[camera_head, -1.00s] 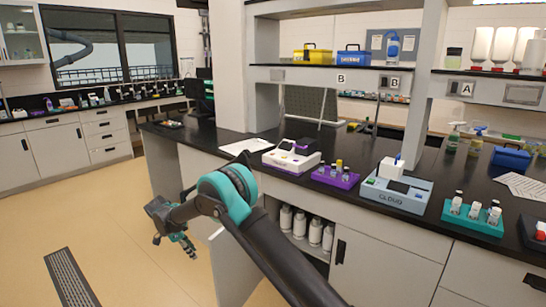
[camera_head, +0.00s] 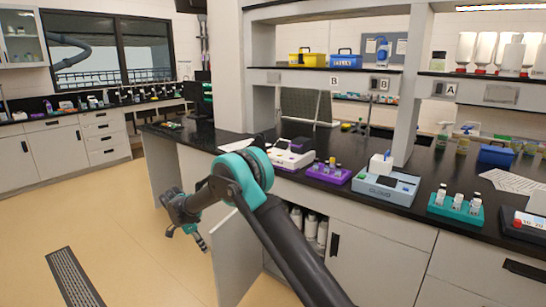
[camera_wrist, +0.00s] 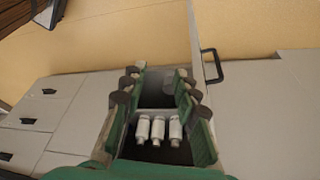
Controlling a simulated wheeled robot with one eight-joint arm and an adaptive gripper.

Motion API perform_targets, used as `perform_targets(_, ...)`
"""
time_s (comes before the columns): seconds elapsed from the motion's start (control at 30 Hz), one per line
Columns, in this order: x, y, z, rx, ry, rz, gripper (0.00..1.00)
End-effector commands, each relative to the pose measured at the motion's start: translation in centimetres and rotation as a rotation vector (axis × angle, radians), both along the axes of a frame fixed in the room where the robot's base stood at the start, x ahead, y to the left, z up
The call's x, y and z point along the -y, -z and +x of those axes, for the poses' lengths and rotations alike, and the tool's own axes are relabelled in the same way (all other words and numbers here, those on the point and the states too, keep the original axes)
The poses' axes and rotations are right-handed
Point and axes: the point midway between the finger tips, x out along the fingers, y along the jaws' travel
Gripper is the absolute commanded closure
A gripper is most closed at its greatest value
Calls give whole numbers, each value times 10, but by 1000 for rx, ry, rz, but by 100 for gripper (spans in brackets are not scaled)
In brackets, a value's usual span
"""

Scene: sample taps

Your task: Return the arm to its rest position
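My arm (camera_head: 272,222) reaches from the bottom of the head view up to a bent teal joint, then down to the left. My gripper (camera_head: 186,234) hangs in front of the bench, below the counter top and over the floor. In the wrist view my gripper (camera_wrist: 158,82) has its green fingers apart with nothing between them. White bottles (camera_wrist: 158,130) on a shelf show beyond the fingers, apart from them. Those bottles (camera_head: 310,226) also stand in the open cabinet behind my arm in the head view, partly hidden.
An open cabinet door (camera_head: 236,257) stands beside my gripper.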

Motion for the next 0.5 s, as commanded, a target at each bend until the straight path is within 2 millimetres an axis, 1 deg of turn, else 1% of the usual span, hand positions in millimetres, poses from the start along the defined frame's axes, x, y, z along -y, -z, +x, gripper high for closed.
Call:
perform_targets(0.03,12,-7,2,-7,-12,5,70)
perform_targets(0.17,44,-25,7,-27,-64,20,70)
perform_targets(0.27,79,-43,9,-45,-118,36,70)
perform_targets(0.3,95,-52,8,-52,-146,44,70)
perform_targets(0.37,122,-64,6,-64,-188,57,70)
perform_targets(0.4,139,-72,4,-69,-220,65,70)
perform_targets(0.47,165,-82,-1,-76,-263,76,70)
perform_targets(0.5,182,-89,-6,-79,-294,85,70)
